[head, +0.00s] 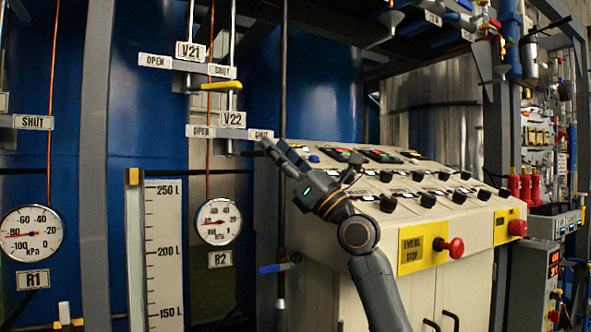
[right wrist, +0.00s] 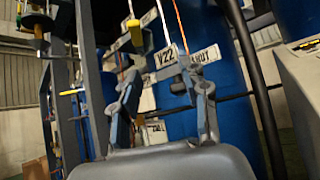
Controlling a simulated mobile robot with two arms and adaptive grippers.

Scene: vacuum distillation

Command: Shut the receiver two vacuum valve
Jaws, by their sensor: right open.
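Two valve stations stand on vertical pipes above the R2 gauge (head: 219,222). The upper has the tag V21 (head: 190,51), the lower the tag V22 (head: 233,119). Each has an OPEN and a SHUT plate. A yellow lever (head: 221,87) lies level between the tags; it also shows in the right wrist view (right wrist: 133,32). I cannot tell which station it belongs to. My right gripper (head: 275,150) is open and empty, close to the lower SHUT plate (head: 260,135). In the right wrist view, the V22 tag (right wrist: 165,57) shows between and beyond the fingers. My left gripper is out of view.
A grey post (head: 96,150) and a level scale (head: 164,250) stand left. The R1 gauge (head: 31,233) is far left.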

